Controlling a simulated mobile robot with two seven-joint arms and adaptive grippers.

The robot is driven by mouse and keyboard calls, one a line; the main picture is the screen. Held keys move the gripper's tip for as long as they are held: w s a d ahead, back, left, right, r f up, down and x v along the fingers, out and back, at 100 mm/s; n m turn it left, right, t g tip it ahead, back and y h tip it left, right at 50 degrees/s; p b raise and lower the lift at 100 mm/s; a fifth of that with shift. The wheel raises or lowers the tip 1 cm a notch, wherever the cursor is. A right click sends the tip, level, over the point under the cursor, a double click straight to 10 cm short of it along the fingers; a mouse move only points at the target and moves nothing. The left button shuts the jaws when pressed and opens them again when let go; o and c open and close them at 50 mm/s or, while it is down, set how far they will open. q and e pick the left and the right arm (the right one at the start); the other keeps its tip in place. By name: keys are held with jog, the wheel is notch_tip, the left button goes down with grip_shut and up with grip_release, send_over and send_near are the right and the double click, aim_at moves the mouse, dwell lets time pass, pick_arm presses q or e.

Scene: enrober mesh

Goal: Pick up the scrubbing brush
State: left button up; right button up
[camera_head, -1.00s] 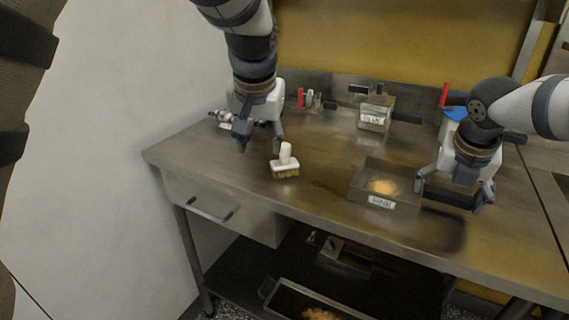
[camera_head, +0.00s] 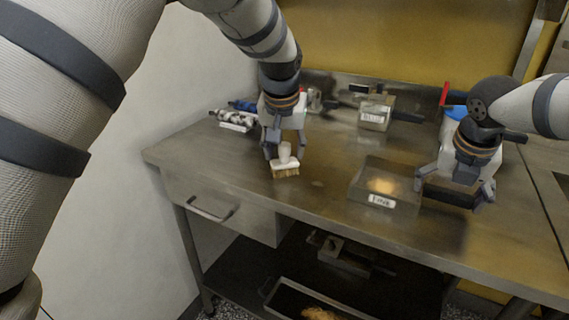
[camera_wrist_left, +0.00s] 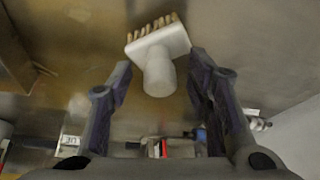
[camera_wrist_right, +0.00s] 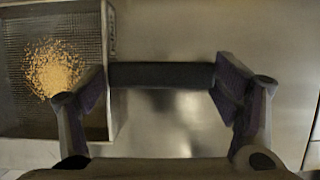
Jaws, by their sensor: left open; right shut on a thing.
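The scrubbing brush (camera_head: 285,165) has a white body, an upright white handle and tan bristles. It stands on the steel table (camera_head: 330,190) near its front left part. My left gripper (camera_head: 284,156) is open with its fingers around the brush handle. In the left wrist view the brush (camera_wrist_left: 158,58) lies between the tips of my left gripper (camera_wrist_left: 160,75), with a gap on both sides. My right gripper (camera_head: 452,196) is at the right of the table. In the right wrist view my right gripper (camera_wrist_right: 163,85) is shut on a dark bar (camera_wrist_right: 162,75).
A mesh tray (camera_head: 357,195) with tan crumbs and a label sits left of my right gripper; it also shows in the right wrist view (camera_wrist_right: 108,40). A labelled metal container (camera_head: 375,117) stands behind. White-and-dark parts (camera_head: 235,120) lie at the back left. A lower shelf holds another tray (camera_head: 268,290).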

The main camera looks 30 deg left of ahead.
pick_arm(q)
grip_shut()
jog(key=shift+r, duration=0.1)
